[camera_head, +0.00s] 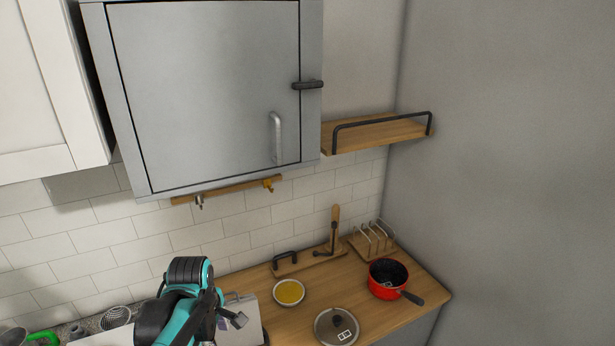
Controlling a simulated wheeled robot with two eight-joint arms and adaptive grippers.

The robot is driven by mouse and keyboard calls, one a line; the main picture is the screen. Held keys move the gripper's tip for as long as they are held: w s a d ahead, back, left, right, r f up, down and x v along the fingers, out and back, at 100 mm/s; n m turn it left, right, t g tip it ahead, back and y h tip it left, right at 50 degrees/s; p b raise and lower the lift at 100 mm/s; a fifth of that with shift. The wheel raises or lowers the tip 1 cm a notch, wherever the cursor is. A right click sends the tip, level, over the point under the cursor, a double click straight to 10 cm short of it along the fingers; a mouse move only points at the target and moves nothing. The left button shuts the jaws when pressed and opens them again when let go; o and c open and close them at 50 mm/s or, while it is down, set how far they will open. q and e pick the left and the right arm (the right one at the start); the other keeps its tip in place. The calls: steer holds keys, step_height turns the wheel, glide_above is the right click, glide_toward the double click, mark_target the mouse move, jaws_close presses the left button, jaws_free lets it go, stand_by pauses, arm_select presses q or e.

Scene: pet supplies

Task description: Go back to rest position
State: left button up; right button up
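My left arm, teal and black, rises into the bottom left of the head view. Its gripper (232,318) points down and to the right, in front of a pale grey panel by the left end of the wooden counter. Its fingers are small and partly hidden, so I cannot tell whether they are open or shut. I see nothing clearly held in it. My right gripper is not in view.
A grey metal cabinet (205,90) hangs above, its door shut. A wooden shelf (375,133) is beside it.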

arm_select(q)
steer(key=s+d+f+m+t+b, duration=0.1)
steer(key=s+f+m+b, duration=0.3)
steer(key=f+m+b, duration=0.4)
steer(key=s+d+f+m+t+b, duration=0.1)
steer(key=s+f+m+t+b, duration=0.3)
steer(key=f+m+b, duration=0.4)
step_height(320, 180, down, 4)
steer(key=b, duration=0.5)
steer(key=shift+s+d, duration=0.3)
steer(key=shift+d, duration=0.05)
steer(key=shift+o, duration=0.5)
steer(key=shift+s+f+m, duration=0.1)
steer(key=shift+f+m, duration=0.1)
steer(key=shift+m, duration=0.2)
steer(key=shift+r+t, duration=0.1)
steer(key=shift+t, duration=0.2)
